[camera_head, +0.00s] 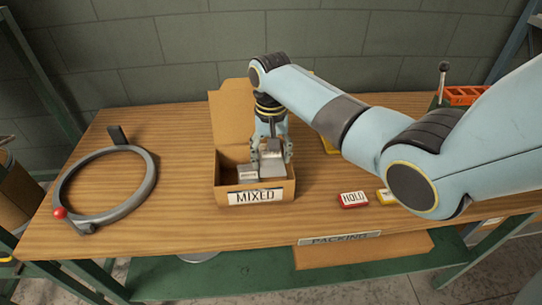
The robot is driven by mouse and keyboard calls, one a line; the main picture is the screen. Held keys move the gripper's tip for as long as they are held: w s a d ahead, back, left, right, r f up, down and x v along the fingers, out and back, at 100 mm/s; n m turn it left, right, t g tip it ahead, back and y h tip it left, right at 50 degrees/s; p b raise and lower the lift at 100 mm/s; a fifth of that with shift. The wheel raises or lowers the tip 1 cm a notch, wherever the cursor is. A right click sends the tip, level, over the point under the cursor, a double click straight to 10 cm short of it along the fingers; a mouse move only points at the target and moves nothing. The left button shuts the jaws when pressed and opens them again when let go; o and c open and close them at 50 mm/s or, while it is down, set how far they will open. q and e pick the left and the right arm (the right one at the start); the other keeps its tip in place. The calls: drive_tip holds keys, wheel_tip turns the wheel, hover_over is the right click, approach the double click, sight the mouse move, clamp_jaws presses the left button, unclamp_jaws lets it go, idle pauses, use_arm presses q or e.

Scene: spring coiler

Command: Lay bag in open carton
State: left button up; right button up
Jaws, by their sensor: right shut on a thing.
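An open cardboard carton (284,187) labelled MIXED stands on the wooden table, with its flap raised at the back. My right gripper (271,152) reaches down into the carton from above, shut on a small grey bag (273,166). The held bag is at the carton's opening, in its middle to right part. Another grey bag (247,174) with a small label lies inside the carton on the left. The carton's floor is mostly hidden, so I cannot tell whether the held bag touches it. My left gripper is not in view.
A grey ring with a red knob (59,213) lies on the table at left. A red HOLD block (353,199) and a yellow block (385,196) lie right of the carton. An orange tray (462,95) is at the back right.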

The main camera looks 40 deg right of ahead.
sight(271, 154)
drive_tip(key=shift+f, duration=0.65)
drive_tip(key=shift+f, duration=0.65)
drive_tip(key=o, duration=1.3)
drive_tip(key=shift+r, duration=0.1)
wheel_tip(271, 154, up, 13)
drive_tip(key=shift+r, duration=0.1)
